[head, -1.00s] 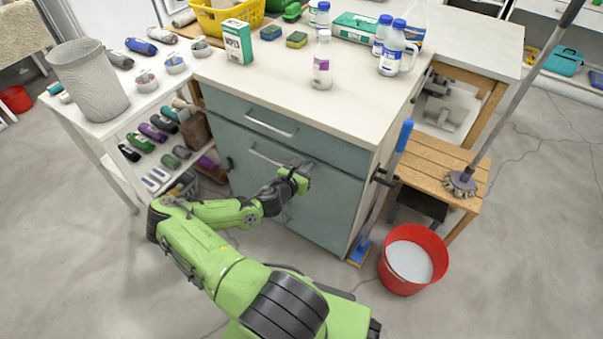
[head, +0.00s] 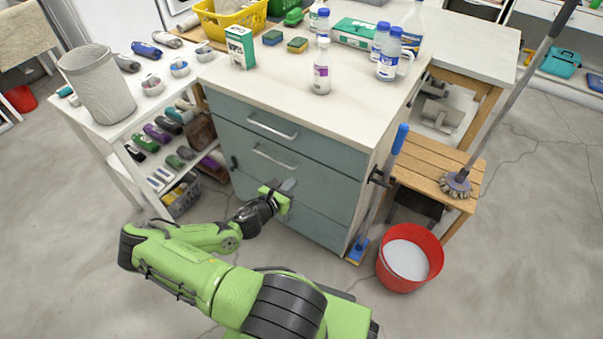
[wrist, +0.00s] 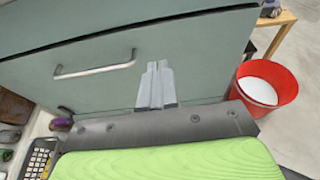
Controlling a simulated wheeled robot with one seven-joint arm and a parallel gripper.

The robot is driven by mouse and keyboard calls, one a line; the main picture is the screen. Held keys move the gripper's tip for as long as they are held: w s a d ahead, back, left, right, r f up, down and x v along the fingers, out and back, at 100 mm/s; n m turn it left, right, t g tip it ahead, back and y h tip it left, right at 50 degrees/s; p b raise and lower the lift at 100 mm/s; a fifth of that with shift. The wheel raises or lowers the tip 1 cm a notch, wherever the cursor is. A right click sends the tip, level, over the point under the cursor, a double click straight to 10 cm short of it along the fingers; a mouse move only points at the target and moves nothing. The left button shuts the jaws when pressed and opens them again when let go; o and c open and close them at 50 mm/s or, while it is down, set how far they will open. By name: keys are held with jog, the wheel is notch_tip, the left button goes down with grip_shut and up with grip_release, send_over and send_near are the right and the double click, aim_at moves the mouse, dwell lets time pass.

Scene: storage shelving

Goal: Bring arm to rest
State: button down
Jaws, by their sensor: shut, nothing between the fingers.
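My gripper (head: 287,186) is in front of the teal drawer cabinet (head: 325,190) in the head view, low before its drawer fronts. In the wrist view the two grey fingers (wrist: 156,88) lie side by side, shut and empty. A drawer handle (wrist: 95,66) shows to the left of the fingers in the wrist view, apart from them. My green arm is bent and reaches from the bottom of the head view toward the cabinet. The cabinet's drawers look shut.
A red bucket (head: 432,262) stands on the floor right of the cabinet, near a wooden stool (head: 432,168) and a blue-handled tool (head: 398,140). A white shelf unit (head: 128,180) with bottles and a basket is at left. The floor at lower left is clear.

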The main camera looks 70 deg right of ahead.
jog(key=v, duration=0.3)
jog(key=shift+a, duration=0.15)
